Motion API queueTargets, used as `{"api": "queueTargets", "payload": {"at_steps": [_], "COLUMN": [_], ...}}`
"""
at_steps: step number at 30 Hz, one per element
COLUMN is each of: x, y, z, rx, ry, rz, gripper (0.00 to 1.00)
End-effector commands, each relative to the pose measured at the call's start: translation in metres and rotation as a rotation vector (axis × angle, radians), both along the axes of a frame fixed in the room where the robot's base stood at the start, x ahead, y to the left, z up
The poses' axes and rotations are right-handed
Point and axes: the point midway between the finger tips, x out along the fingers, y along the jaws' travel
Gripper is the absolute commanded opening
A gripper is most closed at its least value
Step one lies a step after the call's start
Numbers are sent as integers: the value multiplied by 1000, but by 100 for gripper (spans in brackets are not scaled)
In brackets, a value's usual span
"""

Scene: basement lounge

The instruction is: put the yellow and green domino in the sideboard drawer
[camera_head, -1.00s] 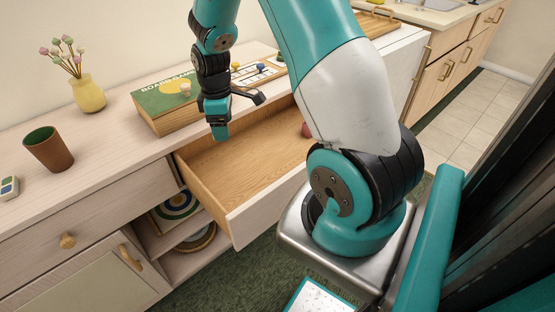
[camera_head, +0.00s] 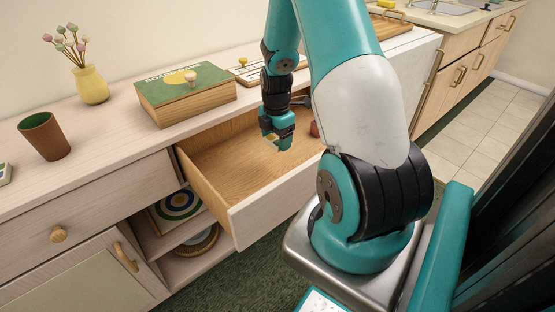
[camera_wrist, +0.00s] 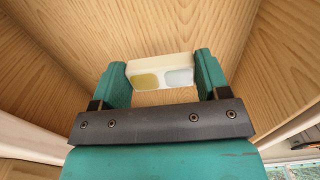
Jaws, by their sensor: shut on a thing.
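A cream domino (camera_wrist: 160,66) is between my gripper's fingers (camera_wrist: 162,76) in the wrist view. One patch on its face is yellow; the other looks pale grey-white, and I cannot make out green on it. My gripper (camera_head: 276,143) is shut on it and points down over the open drawer in the head view. The domino is barely visible there as a small yellowish bit at the fingertips. The sideboard drawer (camera_head: 262,208) is pulled out, with its wooden floor mostly bare. I cannot tell how far the domino is above that floor.
A reddish thing (camera_head: 314,130) is at the drawer's right end, partly hidden by my arm. On the sideboard top (camera_head: 105,135) are a green-topped game box (camera_head: 186,88), a brown cup (camera_head: 45,137), a yellow vase (camera_head: 92,86) and part of another domino (camera_head: 5,174) at the left edge.

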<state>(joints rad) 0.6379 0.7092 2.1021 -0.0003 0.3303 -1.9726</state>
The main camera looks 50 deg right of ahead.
Motion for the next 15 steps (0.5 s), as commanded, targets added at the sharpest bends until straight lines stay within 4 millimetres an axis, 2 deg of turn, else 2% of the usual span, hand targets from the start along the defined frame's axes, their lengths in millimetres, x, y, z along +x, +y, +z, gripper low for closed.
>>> {"api": "queueTargets", "payload": {"at_steps": [1,3,11,15], "x": [-1,0,0,0], "y": [1,1,0,0], "z": [-15,-28,-50,-70], "rx": [3,2,0,2], "ry": [4,4,0,3], "rz": [0,0,0,-1], "gripper": [47,47,47,47]}}
